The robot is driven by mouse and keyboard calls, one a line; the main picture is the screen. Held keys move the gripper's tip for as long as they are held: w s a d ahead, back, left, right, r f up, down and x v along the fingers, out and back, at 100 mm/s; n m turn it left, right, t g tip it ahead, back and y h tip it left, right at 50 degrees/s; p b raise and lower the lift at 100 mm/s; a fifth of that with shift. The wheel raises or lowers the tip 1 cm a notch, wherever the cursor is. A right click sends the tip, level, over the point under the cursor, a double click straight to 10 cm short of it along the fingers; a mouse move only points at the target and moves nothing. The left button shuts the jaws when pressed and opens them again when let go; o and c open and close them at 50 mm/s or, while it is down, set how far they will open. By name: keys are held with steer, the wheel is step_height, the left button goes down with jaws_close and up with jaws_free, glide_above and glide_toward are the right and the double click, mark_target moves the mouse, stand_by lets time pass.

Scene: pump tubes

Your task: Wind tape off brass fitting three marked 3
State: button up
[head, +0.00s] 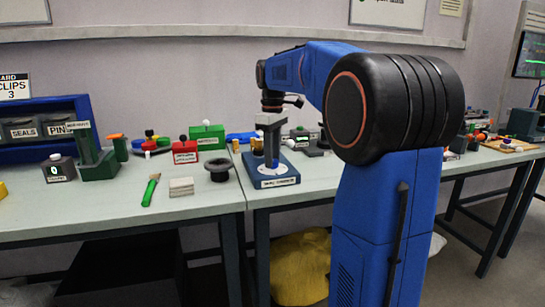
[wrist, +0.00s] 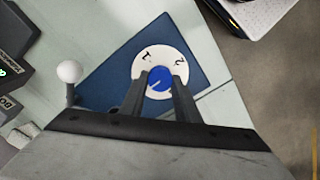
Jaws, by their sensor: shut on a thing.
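My gripper (head: 271,160) points straight down over a blue block (head: 262,182) with a white dial on top. In the wrist view my fingers (wrist: 162,80) are shut on a round blue knob (wrist: 158,84) with a white line on it. The knob sits in the middle of the white dial (wrist: 152,57). Two dial marks show, apparently 1 and 2; the rest is hidden by my fingers. Small brass-coloured pieces (head: 236,145) stand behind the block in the head view. I cannot make out a 3 or any tape on them.
A white ball on a post (wrist: 69,72) stands at the block's left in the wrist view. A black ring-shaped piece (head: 218,170), pale pads (head: 181,187) and a green-handled brush (head: 150,190) lie left of the block. Red (head: 185,154) and green boxes (head: 206,135) stand behind.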

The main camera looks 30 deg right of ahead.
stand_by(0.3)
steer(key=o, duration=1)
steer(key=shift+o, duration=0.2)
steer(key=shift+r, duration=0.1)
step_height(320, 180, up, 17)
steer(key=shift+r, duration=0.15)
steer(key=s+a+f+m+t, duration=0.1)
steer(key=s+a+f+m, duration=0.1)
steer(key=s+a+f, duration=0.45)
steer(key=s+a+f+m+t, duration=0.1)
steer(key=s+a+f, duration=0.3)
steer(key=s+f, duration=0.4)
steer(key=s+a+f+m+t, duration=0.1)
steer(key=s+a+f, duration=0.1)
steer(key=s+f, duration=0.6)
steer(key=s+a+f+m+t, duration=0.1)
steer(key=s+a+f+m, duration=0.1)
steer(key=s+f, duration=0.6)
step_height(320, 180, down, 4)
steer(key=shift+a+t, duration=0.4)
steer(key=shift+a, duration=0.15)
